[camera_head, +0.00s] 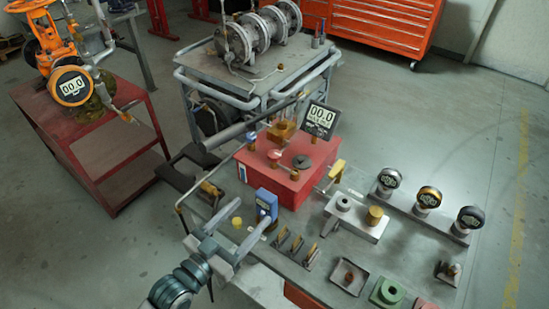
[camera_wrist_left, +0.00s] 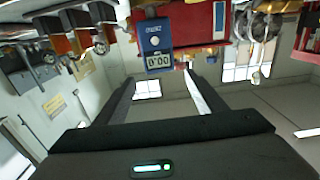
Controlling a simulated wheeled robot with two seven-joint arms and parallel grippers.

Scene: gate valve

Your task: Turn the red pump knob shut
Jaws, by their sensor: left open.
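The red pump box (camera_head: 290,181) sits on the grey workbench in the head view. A small red knob (camera_head: 274,155) is on its top, beside a black round knob (camera_head: 302,162). A blue gauge (camera_head: 266,203) stands at the box's near side. My left gripper (camera_head: 247,222) is open and empty, low and to the near left of the box, apart from the knob. In the left wrist view, the open fingers (camera_wrist_left: 163,82) point towards the blue gauge (camera_wrist_left: 153,35), with the red box (camera_wrist_left: 195,22) behind it. I cannot make out the red knob there. My right gripper is not in view.
A display (camera_head: 320,120) reading 00.0 rises behind the box. A grey block with fittings (camera_head: 355,218) and several round gauges (camera_head: 428,197) stand to the right. Small parts and a tray (camera_head: 348,277) lie at the front. A yellow piece (camera_head: 237,222) shows near my left fingers.

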